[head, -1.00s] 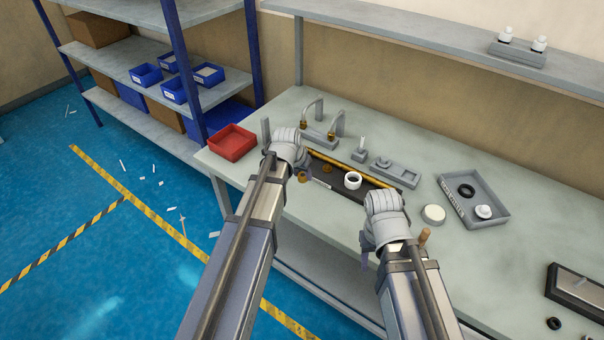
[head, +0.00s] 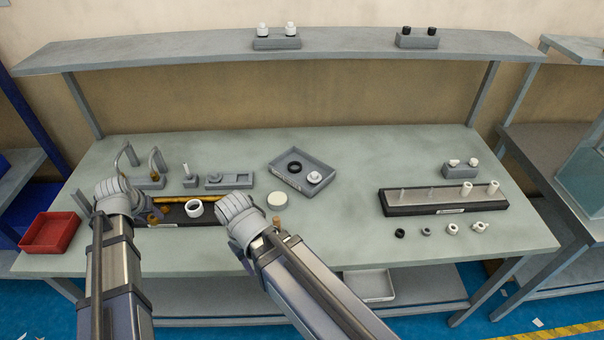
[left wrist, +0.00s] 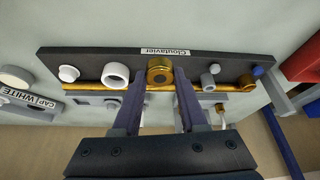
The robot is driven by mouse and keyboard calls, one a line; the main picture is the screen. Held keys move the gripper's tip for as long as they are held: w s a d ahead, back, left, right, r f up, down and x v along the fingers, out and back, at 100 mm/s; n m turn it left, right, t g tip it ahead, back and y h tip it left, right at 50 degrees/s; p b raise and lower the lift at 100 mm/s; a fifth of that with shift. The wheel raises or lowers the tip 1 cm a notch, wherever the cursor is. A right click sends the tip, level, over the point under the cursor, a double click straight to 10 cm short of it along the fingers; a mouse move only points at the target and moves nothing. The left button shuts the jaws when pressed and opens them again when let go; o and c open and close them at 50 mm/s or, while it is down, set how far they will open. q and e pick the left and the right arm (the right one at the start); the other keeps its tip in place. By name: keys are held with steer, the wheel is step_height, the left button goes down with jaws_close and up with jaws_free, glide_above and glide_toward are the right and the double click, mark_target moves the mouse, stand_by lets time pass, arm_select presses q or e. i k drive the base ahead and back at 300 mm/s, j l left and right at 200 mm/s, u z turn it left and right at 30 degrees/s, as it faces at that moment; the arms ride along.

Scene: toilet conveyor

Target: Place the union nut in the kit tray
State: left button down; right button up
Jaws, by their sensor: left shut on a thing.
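The union nut, a brass ring-shaped piece (left wrist: 160,70), is between the fingers of my left gripper (left wrist: 158,86) in the left wrist view, over a dark holder (left wrist: 215,57). My left gripper is shut on it. In the head view my left wrist hides most of that gripper at the holder's left end. The kit tray (head: 284,180), a shallow grey tray, lies to the right behind the holder, with a black ring (head: 294,167) and a white cap (head: 314,177) in it. My right gripper (head: 246,262) is mostly hidden by its own wrist, in front of the holder's right end.
A white ring (head: 195,209) stands on the holder near a long brass rod (head: 190,198). A round white-topped piece (head: 277,200) stands between holder and tray. A red bin (head: 50,232) is at the left edge. A black-based rack (head: 440,200) and several small rings are right.

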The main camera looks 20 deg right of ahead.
mark_target(302, 180)
steer(key=l+z, duration=0.35)
steer(key=l, duration=0.2)
steer(key=l+z, duration=0.35)
steer(key=l, duration=0.15)
steer(key=i+l+z, duration=0.1)
steer(key=l+z, duration=0.25)
steer(key=l, duration=0.15)
